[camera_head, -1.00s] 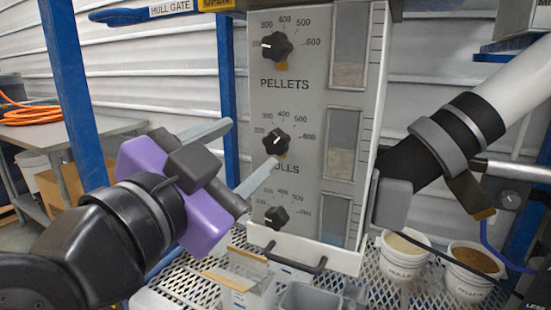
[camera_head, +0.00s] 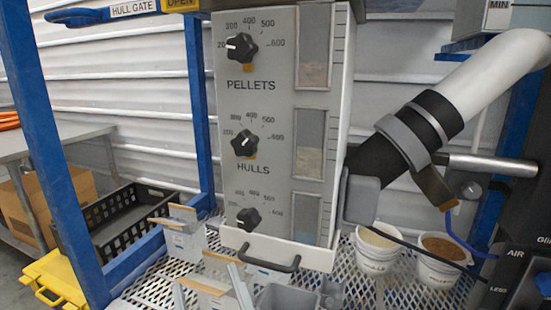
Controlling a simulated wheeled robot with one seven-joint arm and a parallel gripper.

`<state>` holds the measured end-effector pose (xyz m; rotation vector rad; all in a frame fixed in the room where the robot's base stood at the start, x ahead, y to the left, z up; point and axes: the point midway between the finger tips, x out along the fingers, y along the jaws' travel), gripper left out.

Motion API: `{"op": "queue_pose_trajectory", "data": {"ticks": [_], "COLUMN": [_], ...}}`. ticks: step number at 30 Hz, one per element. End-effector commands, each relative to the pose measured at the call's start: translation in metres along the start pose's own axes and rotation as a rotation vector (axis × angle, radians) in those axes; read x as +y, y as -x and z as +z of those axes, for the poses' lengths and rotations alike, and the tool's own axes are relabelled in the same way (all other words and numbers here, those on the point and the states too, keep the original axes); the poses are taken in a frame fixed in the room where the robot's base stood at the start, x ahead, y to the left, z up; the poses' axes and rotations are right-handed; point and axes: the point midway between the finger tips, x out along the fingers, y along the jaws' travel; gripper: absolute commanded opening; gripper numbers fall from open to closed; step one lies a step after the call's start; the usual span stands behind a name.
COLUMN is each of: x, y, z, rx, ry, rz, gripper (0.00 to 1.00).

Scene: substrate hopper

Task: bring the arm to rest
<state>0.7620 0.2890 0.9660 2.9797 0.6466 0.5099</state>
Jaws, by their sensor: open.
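The fingers appear in front of the mesh shelf and the small metal scoops, below and left of the dosing panel (camera_head: 268,210). Whether they touch anything there cannot be told.
The panel has black knobs, including the hulls knob (camera_head: 245,143), and a drawer handle (camera_head: 268,258). Two white buckets, of hulls (camera_head: 378,262) and pellets (camera_head: 437,272), stand on the mesh at right. A blue post (camera_head: 48,130), black crate (camera_head: 115,222) and yellow object (camera_head: 60,280) are left.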

Motion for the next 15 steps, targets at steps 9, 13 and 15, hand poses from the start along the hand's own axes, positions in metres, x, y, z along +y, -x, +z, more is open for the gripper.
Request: {"op": "queue_pose_trajectory", "data": {"ticks": [9, 13, 15], "x": [0.049, 0.069, 0.079], "y": [0.116, 0.164, 0.19], "z": [0.061, 0.073, 0.078], "rx": [-0.072, -0.109, -0.133], "ry": [0.02, 0.012, 0.005], "rz": [0.004, 0.037, 0.061], "gripper": [0.59, 0.59, 0.59]}}
